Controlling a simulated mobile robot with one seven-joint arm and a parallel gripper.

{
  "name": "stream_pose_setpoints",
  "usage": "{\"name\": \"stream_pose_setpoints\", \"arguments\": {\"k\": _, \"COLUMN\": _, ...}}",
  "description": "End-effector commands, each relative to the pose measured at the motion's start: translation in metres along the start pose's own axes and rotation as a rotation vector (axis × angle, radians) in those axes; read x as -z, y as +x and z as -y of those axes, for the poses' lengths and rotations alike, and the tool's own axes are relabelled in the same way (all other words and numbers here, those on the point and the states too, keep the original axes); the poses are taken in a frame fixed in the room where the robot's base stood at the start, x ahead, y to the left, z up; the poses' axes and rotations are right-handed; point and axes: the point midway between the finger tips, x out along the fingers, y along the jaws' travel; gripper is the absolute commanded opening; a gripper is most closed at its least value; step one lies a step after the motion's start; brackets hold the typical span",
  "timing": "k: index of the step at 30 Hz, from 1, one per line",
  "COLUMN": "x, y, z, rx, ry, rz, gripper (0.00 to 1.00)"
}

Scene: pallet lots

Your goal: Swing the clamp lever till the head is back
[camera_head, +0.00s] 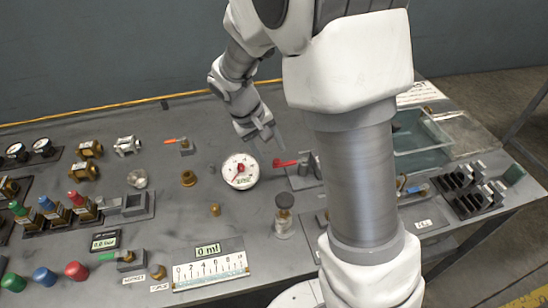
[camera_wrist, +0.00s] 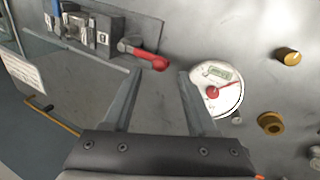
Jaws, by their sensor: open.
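A red lever (camera_head: 287,163) sticks out to the left from a small grey clamp-like fixture (camera_head: 304,176) on the bench. In the wrist view the red lever (camera_wrist: 145,54) lies just beyond my fingertips, its rounded end in line with the gap between them. My gripper (camera_head: 268,137) is open and empty, pointing down just behind and left of the lever. In the wrist view both fingers (camera_wrist: 159,75) stand apart with nothing between them. My arm hides part of the fixture's right side, and I cannot make out the clamp head's position.
A round white gauge (camera_head: 241,171) stands close to the left of the lever. A blue-handled fixture (camera_head: 417,190) and a clear tray (camera_head: 420,138) are to the right. Several brass fittings and valves crowd the left.

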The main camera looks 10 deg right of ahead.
Motion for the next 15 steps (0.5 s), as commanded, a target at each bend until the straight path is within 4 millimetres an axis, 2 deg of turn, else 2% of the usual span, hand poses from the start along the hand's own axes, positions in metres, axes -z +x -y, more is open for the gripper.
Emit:
{"name": "stream_pose_setpoints", "arguments": {"k": 1, "x": -0.001, "y": 0.011, "z": 0.0, "rx": 0.0, "ry": 0.001, "rz": 0.005, "gripper": 0.58}}
{"name": "stream_pose_setpoints", "arguments": {"k": 6, "x": 0.0, "y": 0.03, "z": 0.0, "rx": -0.001, "ry": 0.0, "rz": 0.001, "gripper": 0.58}}
{"name": "stream_pose_setpoints", "arguments": {"k": 15, "x": 0.0, "y": 0.038, "z": 0.0, "rx": 0.0, "ry": 0.0, "rz": 0.0, "gripper": 0.58}}
